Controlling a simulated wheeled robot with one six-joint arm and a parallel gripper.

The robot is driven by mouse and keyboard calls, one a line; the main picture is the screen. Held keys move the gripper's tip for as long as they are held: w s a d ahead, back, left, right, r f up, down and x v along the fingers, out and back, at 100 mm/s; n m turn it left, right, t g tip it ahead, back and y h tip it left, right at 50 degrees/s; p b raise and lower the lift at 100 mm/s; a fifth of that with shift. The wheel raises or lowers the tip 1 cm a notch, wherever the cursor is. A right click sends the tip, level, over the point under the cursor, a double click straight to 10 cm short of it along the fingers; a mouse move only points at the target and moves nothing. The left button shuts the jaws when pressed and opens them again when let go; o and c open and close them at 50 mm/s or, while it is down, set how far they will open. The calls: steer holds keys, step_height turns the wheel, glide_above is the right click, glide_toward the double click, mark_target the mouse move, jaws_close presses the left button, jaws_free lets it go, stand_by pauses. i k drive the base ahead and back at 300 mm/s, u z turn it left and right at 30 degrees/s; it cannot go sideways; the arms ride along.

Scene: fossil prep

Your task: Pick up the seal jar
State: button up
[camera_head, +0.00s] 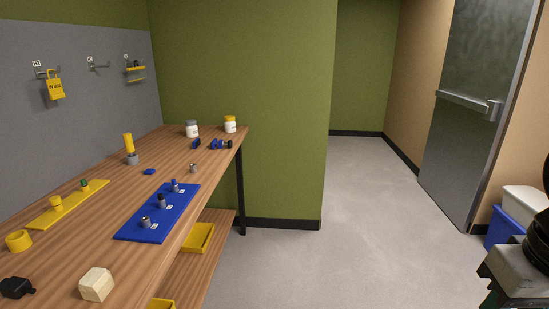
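Two small white jars stand upright at the far end of the wooden workbench (165,158). One jar has a grey lid (192,130); the other has a yellow lid (230,126) and stands to its right, near the bench's far right corner. Both carry labels too small to read, so I cannot tell which is the seal jar. Part of my arm shows at the lower right edge, well away from the jars. No gripper fingers are visible.
Blue and dark fittings (220,145) lie close in front of the jars. A blue tray (130,232) and a yellow strip (40,217) hold small parts. A white block (96,284) sits nearer. Open floor (340,230) lies right of the bench; bins (503,230) stand by the door.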

mark_target(191, 132)
steer(key=u, duration=0.1)
steer(key=i, duration=1.9)
steer(key=u, duration=0.55)
steer(key=i, duration=2.25)
steer(key=u, duration=0.35)
